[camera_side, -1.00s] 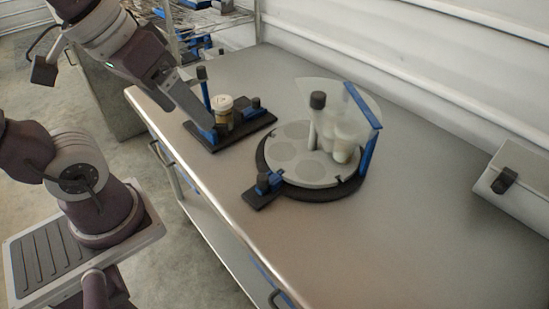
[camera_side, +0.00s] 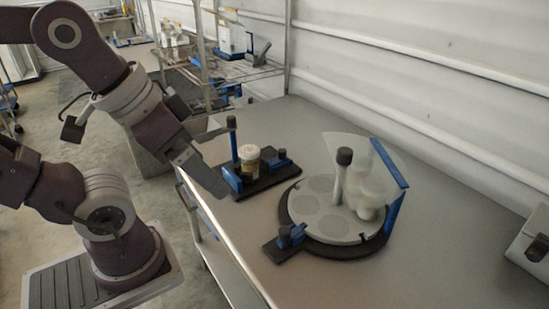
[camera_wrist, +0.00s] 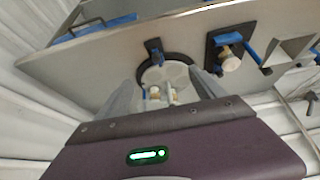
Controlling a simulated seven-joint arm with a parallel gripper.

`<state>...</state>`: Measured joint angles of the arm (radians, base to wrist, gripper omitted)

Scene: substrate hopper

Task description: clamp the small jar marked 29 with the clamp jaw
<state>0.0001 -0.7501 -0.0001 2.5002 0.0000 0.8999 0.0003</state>
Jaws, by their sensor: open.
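A small jar (camera_side: 250,157) with a white lid and yellowish body stands upright on a black and blue clamp fixture (camera_side: 268,182). No number is legible on it. The fixture has a tall blue post (camera_side: 235,150) with a black knob on the left. A blue clamp jaw (camera_side: 280,158) with a dark knob is at the right; whether it touches the jar cannot be told. My gripper (camera_side: 220,163) is open and empty, left of the fixture in the side view. In the wrist view, the jar (camera_wrist: 230,62) lies to the right of my gripper (camera_wrist: 165,88).
A round grey carousel (camera_side: 318,222) with a central post, pale jars and a clear shield stands right of the fixture. A small blue clamp (camera_side: 287,238) sits at its front. A grey box (camera_side: 530,240) is at the bench's right edge. The front bench is clear.

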